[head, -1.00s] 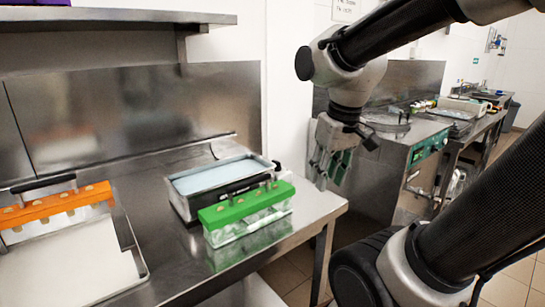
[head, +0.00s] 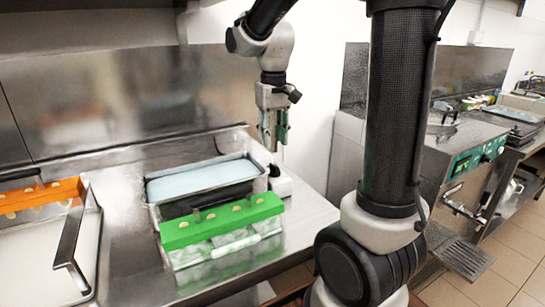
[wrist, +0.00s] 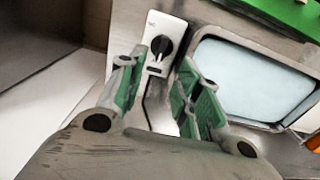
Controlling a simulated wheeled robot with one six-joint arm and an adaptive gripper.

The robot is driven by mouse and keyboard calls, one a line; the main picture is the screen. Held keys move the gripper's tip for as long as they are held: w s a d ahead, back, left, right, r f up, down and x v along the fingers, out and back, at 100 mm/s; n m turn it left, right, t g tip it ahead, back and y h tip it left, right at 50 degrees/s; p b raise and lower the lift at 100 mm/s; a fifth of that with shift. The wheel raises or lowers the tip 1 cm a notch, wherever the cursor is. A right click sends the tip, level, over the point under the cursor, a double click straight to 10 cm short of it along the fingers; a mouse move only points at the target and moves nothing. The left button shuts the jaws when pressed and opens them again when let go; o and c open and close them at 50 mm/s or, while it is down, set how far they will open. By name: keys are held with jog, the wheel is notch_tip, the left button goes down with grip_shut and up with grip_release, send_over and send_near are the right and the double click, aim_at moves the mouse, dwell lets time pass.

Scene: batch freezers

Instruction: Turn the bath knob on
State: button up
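The bath is a steel tank of pale blue liquid (head: 205,178) on the steel counter. A white control box (head: 281,184) stands at its right end. In the wrist view the box carries a round black knob (wrist: 161,46) with a pale pointer line; its exact setting is hard to read. My gripper (head: 273,146) points down just above the box. In the wrist view my gripper (wrist: 158,70) is open and empty, with green-padded fingers apart. The knob shows in the gap between the fingertips, a little beyond them, with no contact visible.
A mold with a green stick holder (head: 222,224) stands in front of the bath. A tray (head: 90,250) and an orange stick holder (head: 38,196) are at the left. The steel backsplash (head: 120,100) rises behind. A freezer machine (head: 470,165) stands right, across a gap.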

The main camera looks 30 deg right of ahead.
aim_at(274, 164)
notch_tip(274, 164, down, 8)
jog(key=shift+s+r, duration=0.15)
jog(key=shift+r, duration=0.05)
jog(key=shift+c, duration=0.2)
grip_shut()
